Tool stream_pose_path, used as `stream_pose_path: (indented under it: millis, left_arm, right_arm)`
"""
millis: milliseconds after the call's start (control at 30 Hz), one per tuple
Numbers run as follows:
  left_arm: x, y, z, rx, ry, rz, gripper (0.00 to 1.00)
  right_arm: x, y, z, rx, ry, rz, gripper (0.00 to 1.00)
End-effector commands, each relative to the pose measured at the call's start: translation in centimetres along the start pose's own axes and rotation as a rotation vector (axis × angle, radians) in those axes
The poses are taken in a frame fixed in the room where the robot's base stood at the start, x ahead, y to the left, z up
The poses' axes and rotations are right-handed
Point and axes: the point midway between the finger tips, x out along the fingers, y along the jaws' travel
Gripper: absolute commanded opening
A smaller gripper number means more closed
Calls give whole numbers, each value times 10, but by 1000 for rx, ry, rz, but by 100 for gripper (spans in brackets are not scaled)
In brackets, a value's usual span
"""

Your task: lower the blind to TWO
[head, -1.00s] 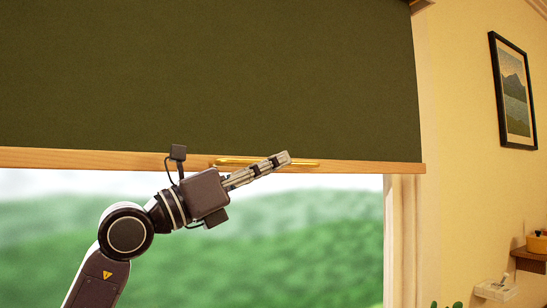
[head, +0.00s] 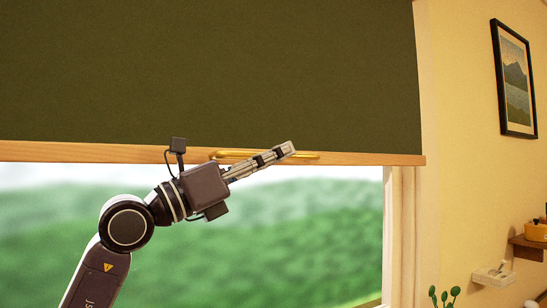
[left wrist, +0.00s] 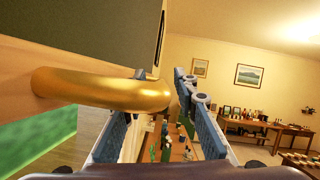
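A dark green blind (head: 215,75) covers the upper window. Its wooden bottom rail (head: 80,152) carries a brass handle (head: 308,156), which also shows large in the left wrist view (left wrist: 100,90). My left gripper (head: 284,151) is at the handle, its fingers pointing right and slightly up. In the left wrist view its two fingers (left wrist: 160,78) stand apart. The brass bar reaches between them, hiding part of the left finger. I cannot tell whether either finger touches it. No marks for blind positions can be read. My right gripper is not in view.
Below the rail the window shows blurred green hills (head: 270,230). At the right are a wall with a framed picture (head: 514,80), a brown shelf (head: 527,248) and a small white ledge (head: 494,276). Tables with objects (left wrist: 260,125) stand farther off in the wrist view.

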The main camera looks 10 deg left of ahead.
Motion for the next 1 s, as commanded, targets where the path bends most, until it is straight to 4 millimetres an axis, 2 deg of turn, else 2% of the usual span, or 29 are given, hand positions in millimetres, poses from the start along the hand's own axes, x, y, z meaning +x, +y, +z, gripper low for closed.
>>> stream_pose_path:
  millis: [133, 233, 500, 700, 833, 1000]
  left_arm:
    - [-6, 1, 1, 1, -2, 1, 27]
    - [-20, 2, 0, 2, -1, 3, 27]
    - [-78, 2, -1, 1, 1, 5, 27]
    - [-109, 2, -1, -1, 1, 3, 27]
    - [-118, 1, 0, 0, 1, 1, 27]
    - [-120, 0, 0, 0, 1, 1, 27]
  right_arm:
    - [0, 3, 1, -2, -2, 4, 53]
    - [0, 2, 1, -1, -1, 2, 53]
    - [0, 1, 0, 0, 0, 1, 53]
    - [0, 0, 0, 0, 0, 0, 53]
    - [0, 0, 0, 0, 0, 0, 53]
    - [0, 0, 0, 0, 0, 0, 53]
